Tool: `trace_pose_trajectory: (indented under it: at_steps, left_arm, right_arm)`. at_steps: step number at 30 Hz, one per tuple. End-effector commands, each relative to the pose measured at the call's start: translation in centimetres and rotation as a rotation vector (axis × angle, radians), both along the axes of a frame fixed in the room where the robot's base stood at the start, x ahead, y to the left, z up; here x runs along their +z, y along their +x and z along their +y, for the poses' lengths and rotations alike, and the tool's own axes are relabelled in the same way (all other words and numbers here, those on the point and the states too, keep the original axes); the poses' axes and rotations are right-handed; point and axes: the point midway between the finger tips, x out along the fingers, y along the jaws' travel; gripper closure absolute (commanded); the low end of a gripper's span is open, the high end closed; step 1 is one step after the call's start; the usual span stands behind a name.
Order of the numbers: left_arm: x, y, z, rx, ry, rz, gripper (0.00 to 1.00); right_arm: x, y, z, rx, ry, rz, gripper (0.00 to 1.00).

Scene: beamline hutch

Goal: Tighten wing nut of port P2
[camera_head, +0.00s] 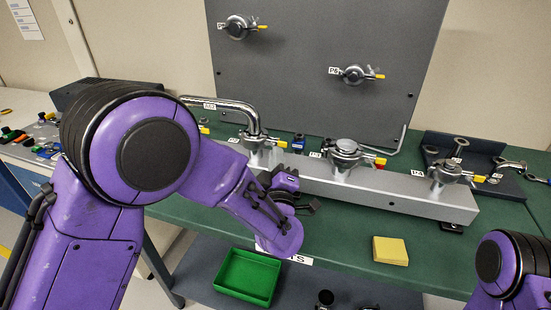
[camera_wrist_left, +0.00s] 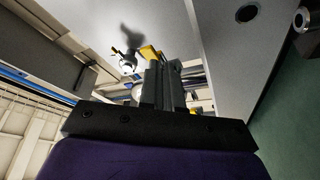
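The silver manifold (camera_head: 390,195) lies on the green bench with clamped ports along its top. Its left port (camera_head: 254,142) has a bent pipe, a yellow tab and a small silver wing nut (camera_head: 281,143) on its right. I cannot read a P2 label there. My left gripper (camera_head: 278,178) is just below and in front of this port. In the left wrist view its fingers (camera_wrist_left: 165,82) look close together, with a yellow part (camera_wrist_left: 150,52) just beyond the tips. I cannot tell whether they touch or hold anything. My right arm shows at lower right, its gripper out of view.
More clamped ports stand at the manifold's middle (camera_head: 344,153) and right (camera_head: 447,172). A dark upright panel (camera_head: 300,75) with two ports rises behind. A yellow block (camera_head: 390,251) lies on the bench. A green tray (camera_head: 246,277) sits lower in front. The front bench surface around the block is clear.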

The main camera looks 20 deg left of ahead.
Motion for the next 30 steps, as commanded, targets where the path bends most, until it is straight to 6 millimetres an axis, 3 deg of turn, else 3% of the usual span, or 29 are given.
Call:
trace_pose_trajectory:
  at_steps: [3,5,15,24,30]
  left_arm:
    - [-0.2,-0.1,-0.1,-0.001,0.000,0.005,1.00]
    - [-0.2,-0.1,-0.1,-0.001,0.000,0.005,0.85]
    - [-0.3,-0.5,-0.2,-0.001,-0.001,0.002,0.85]
    - [-1.9,-6.6,-2.1,-0.004,0.001,0.002,0.85]
    - [-2.4,-9.5,-2.9,-0.002,0.001,0.002,0.85]
  right_arm:
    - [0.0,0.0,0.0,0.000,0.000,0.000,0.57]
    - [0.0,0.0,0.0,0.000,0.000,0.000,0.57]
    - [-0.2,0.0,0.0,0.000,0.000,0.000,0.57]
    - [-2.0,0.0,0.0,0.000,0.000,0.000,0.57]
    - [-2.4,0.0,0.0,0.000,0.000,0.000,0.57]
